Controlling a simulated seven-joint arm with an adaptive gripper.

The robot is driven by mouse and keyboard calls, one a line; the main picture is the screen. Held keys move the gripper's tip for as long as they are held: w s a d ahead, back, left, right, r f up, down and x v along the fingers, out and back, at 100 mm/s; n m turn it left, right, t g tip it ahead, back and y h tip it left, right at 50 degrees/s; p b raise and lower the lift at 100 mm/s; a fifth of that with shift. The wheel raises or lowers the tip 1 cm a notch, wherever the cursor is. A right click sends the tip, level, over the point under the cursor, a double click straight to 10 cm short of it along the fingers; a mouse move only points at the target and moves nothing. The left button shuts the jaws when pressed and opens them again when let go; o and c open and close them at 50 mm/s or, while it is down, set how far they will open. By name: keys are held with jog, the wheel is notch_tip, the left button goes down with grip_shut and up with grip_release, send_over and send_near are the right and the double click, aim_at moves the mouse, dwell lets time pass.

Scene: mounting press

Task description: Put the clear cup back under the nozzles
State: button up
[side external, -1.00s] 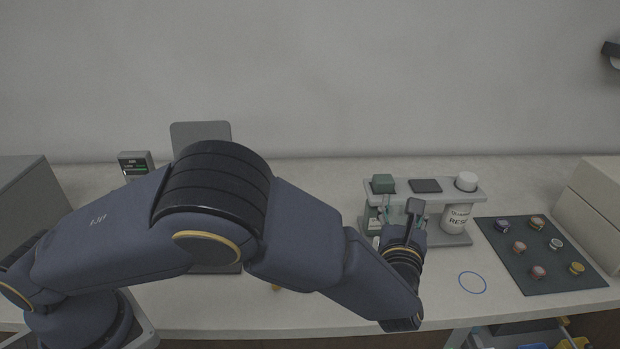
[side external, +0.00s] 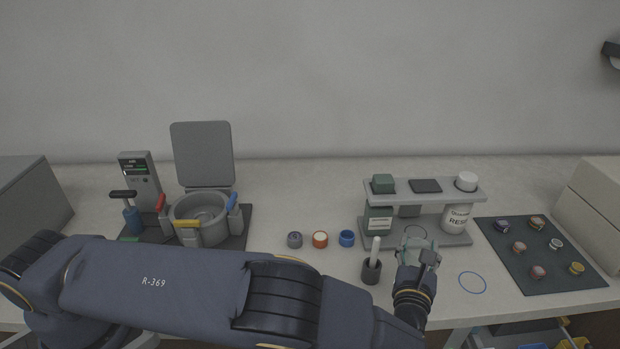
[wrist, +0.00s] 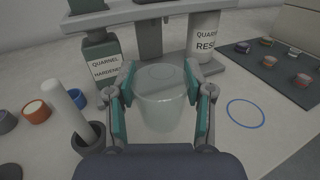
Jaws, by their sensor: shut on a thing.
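My gripper (wrist: 162,108) is shut on the clear cup (wrist: 160,105), with one teal-padded finger on each side of it. The cup looks upright and empty. In the side external view my gripper (side external: 416,258) is just in front of the dispenser rack (side external: 458,240), and the cup is faint there. The rack holds a green bottle (wrist: 103,62) on the left and a white bottle (wrist: 203,38) on the right, upside down below the top shelf. The nozzles themselves are hard to make out. A thin ring on the rack's base shows beyond the cup.
A dark holder with a white rod (side external: 372,268) stands close left of my gripper. A blue ring (side external: 472,283) marks bare table on the right, beside a dark mat (side external: 540,270) with samples.

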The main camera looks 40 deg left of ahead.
aim_at(416, 252)
jog(key=x, duration=1.4)
jog(key=shift+w+a, duration=0.2)
jog(key=shift+w, duration=0.1)
jog(key=shift+w+f, duration=0.1)
jog(key=shift+f, duration=1.6)
jog(key=o, duration=1.1)
jog(key=shift+f, duration=0.15)
jog(key=shift+o, duration=0.2)
jog(key=v, duration=1.2)
